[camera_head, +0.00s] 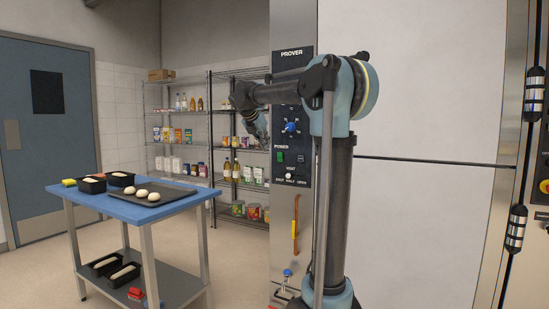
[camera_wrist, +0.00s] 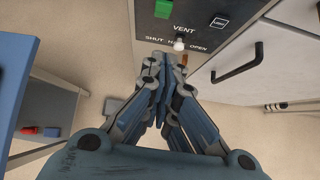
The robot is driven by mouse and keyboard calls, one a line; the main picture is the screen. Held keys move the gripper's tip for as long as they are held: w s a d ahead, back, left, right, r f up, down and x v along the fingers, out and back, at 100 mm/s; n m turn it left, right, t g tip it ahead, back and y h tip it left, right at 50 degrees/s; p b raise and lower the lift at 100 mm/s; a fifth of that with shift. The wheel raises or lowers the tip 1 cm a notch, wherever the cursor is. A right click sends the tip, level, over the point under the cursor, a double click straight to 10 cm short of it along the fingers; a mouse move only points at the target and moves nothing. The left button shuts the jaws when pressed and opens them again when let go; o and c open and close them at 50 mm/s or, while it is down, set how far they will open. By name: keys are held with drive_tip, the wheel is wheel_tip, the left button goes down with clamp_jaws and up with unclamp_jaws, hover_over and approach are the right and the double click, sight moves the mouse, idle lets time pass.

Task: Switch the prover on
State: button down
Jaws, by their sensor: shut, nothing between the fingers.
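The prover's dark control panel (camera_head: 307,172) runs down a steel column, with the label PROVER at its top. Its green POWER switch (camera_head: 280,156) sits below a blue dial (camera_head: 291,127); the switch also shows at the top edge of the wrist view (camera_wrist: 163,8). Whether it is lit cannot be told. My gripper (camera_head: 262,142) is at the panel's left, seen beyond my arm. In the wrist view my gripper (camera_wrist: 164,65) is shut and empty, its tips just below the VENT lever; contact cannot be told.
A white-tipped VENT lever (camera_wrist: 180,43) sits below the switch, close to my fingers. A blue table (camera_head: 158,211) with a tray of dough stands at the left. Wire shelves (camera_head: 211,131) stand behind. A black door handle (camera_wrist: 238,62) juts out at the right.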

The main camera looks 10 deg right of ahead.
drive_tip(key=shift+w+a+r, duration=0.25)
drive_tip(key=shift+w, duration=0.15)
drive_tip(key=shift+d+f, duration=0.1)
approach(280, 157)
drive_tip(key=shift+a+f+x, duration=0.15)
drive_tip(key=shift+x, duration=0.8)
drive_tip(key=shift+a+f+x, duration=0.1)
drive_tip(key=shift+a+x, duration=0.05)
drive_tip(key=shift+x, duration=0.8)
drive_tip(key=shift+a+f+x, duration=0.15)
drive_tip(key=shift+x, duration=0.8)
drive_tip(key=shift+s, duration=0.15)
